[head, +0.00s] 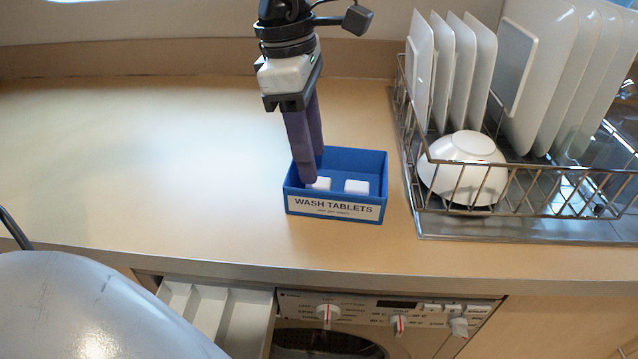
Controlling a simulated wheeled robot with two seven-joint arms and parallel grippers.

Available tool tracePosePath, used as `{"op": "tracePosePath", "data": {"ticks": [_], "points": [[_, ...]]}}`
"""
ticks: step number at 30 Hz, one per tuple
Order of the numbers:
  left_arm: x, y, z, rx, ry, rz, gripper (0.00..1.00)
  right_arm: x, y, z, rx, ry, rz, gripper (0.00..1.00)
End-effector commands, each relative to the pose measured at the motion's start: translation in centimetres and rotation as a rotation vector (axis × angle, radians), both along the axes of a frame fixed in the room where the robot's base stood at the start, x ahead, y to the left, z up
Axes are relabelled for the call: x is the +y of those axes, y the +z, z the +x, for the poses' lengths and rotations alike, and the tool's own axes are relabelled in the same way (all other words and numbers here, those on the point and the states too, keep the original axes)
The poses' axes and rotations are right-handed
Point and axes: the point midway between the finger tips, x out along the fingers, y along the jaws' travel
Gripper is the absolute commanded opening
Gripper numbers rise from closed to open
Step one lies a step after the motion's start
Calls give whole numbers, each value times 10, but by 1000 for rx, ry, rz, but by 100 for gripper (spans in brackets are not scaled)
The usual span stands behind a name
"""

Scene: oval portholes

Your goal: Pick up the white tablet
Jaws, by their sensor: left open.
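Two white tablets lie in a blue box labelled "WASH TABLETS" (375,165) on the counter. The left tablet (321,184) is partly hidden by a finger of my left gripper. The right tablet (356,187) lies clear beside it. My left gripper (313,168) points down into the left side of the box, its purple fingers open, with the fingertips close to the left tablet. I cannot tell whether the fingers touch the tablet. My right gripper is not in view.
A wire dish rack (520,200) with plates (545,60) and an upturned white bowl (466,165) stands right of the box. Below the counter edge is a washing machine (380,308) with its detergent drawer (215,312) pulled out. The counter (150,150) is clear to the left.

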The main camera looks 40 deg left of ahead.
Motion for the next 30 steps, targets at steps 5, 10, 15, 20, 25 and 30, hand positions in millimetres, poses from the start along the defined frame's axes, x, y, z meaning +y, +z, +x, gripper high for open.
{"op": "tracePosePath", "data": {"ticks": [5,10,15,20,25,30], "points": [[-6,-29,0,5,-1,-1,43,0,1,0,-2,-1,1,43],[-8,-40,1,1,0,-2,43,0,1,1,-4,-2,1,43],[-8,-40,1,1,1,-1,43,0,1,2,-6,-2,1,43],[-8,-40,1,1,1,-1,21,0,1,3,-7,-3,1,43],[-8,-40,1,1,1,-1,0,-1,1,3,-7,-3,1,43],[-8,-40,2,0,1,-2,0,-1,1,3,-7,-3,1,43]]}}
